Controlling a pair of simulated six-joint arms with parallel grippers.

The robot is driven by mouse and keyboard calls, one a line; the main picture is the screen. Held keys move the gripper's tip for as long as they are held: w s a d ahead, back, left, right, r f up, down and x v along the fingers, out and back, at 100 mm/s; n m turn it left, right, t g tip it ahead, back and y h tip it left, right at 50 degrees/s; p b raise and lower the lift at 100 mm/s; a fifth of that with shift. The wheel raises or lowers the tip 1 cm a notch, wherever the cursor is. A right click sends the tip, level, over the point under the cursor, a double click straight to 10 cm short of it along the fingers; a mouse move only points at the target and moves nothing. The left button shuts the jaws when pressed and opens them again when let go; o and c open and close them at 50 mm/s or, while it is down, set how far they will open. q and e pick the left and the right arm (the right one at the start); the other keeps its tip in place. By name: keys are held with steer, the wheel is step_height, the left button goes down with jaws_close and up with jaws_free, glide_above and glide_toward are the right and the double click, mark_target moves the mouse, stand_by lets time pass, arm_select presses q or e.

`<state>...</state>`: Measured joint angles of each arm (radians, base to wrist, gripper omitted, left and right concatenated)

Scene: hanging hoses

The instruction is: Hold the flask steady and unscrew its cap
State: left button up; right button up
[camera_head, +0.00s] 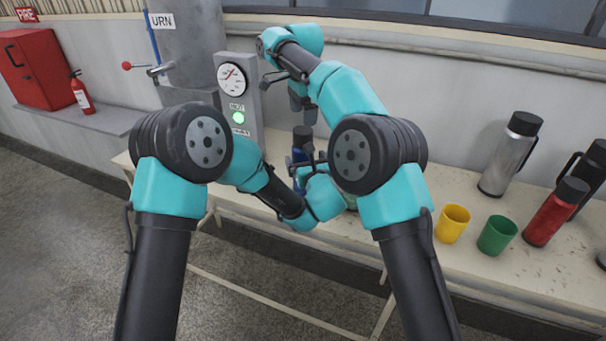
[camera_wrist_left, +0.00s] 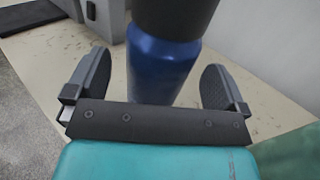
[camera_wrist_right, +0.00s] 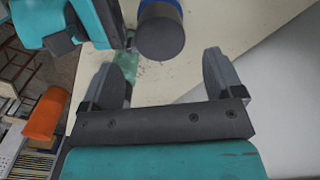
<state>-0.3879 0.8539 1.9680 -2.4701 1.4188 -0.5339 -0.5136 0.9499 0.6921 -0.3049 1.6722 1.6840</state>
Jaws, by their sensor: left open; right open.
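The blue flask (camera_head: 298,156) with its dark cap (camera_head: 302,134) stands upright on the bench, partly hidden by my arms in the head view. My left gripper (camera_wrist_left: 156,68) is open, with one finger on each side of the blue flask body (camera_wrist_left: 158,75); gaps show on both sides. The cap (camera_wrist_left: 172,15) rises above it, cut off by the frame. My right gripper (camera_wrist_right: 159,68) is open and empty, above the flask. In the right wrist view the cap (camera_wrist_right: 160,36) lies beyond its fingertips, not between them.
A gauge panel (camera_head: 232,80) stands left of the flask. A yellow cup (camera_head: 452,222), a green cup (camera_head: 497,235), a red flask (camera_head: 556,213), a silver flask (camera_head: 508,155) and a black flask (camera_head: 592,170) stand to the right. The wall is close behind.

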mark_target(303, 130)
arm_select(q)
steer(key=shift+x, duration=1.75)
steer(key=shift+c, duration=0.4)
steer(key=c, duration=1.7)
steer(key=shift+c, duration=0.2)
arm_select(e)
steer(key=shift+f, duration=4)
